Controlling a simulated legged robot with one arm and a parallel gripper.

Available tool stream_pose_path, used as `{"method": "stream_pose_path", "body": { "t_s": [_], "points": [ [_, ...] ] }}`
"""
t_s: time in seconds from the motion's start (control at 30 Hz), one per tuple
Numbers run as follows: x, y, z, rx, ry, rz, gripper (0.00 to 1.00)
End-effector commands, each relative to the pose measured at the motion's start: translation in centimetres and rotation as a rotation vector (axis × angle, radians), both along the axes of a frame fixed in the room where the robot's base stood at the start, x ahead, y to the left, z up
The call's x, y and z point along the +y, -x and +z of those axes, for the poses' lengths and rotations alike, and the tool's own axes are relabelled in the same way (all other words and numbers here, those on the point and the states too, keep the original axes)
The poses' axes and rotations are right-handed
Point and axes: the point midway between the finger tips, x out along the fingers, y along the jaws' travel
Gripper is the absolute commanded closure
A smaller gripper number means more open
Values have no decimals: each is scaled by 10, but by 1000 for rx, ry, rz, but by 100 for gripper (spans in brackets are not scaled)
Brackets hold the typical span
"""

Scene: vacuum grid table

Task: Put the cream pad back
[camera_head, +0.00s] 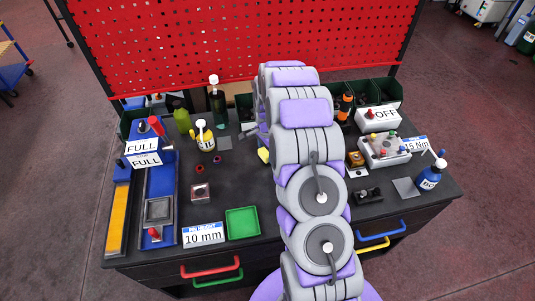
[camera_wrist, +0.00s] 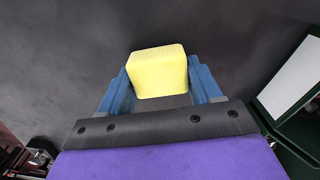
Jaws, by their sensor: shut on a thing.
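A pale yellow, cream-like block-shaped pad (camera_wrist: 157,72) sits between the two blue fingers of my gripper (camera_wrist: 158,88) in the wrist view. My gripper is shut on it, with a finger against each side. In the head view, the pad (camera_head: 263,155) shows as a small yellow patch at the left edge of my arm, near the middle of the table. My arm hides most of my gripper there. Dark surface lies behind the pad in the wrist view; I cannot tell the gap between them.
The dark table (camera_head: 225,178) carries a green tray (camera_head: 242,222), a "10 mm" sign (camera_head: 203,233) and blue fixtures (camera_head: 160,195) at left. Bottles stand towards the back. A white OFF box (camera_head: 378,118) and a blue bottle (camera_head: 430,176) are at right. A red pegboard (camera_head: 240,45) rises behind.

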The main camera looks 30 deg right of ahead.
Motion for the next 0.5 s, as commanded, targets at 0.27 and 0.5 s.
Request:
{"method": "stream_pose_path", "body": {
  "t_s": [0.27, 0.5],
  "points": [
    [2, 1, -10, 2, 1, 2, 61],
    [-1, 0, -13, 1, -3, 0, 28]
  ]
}}
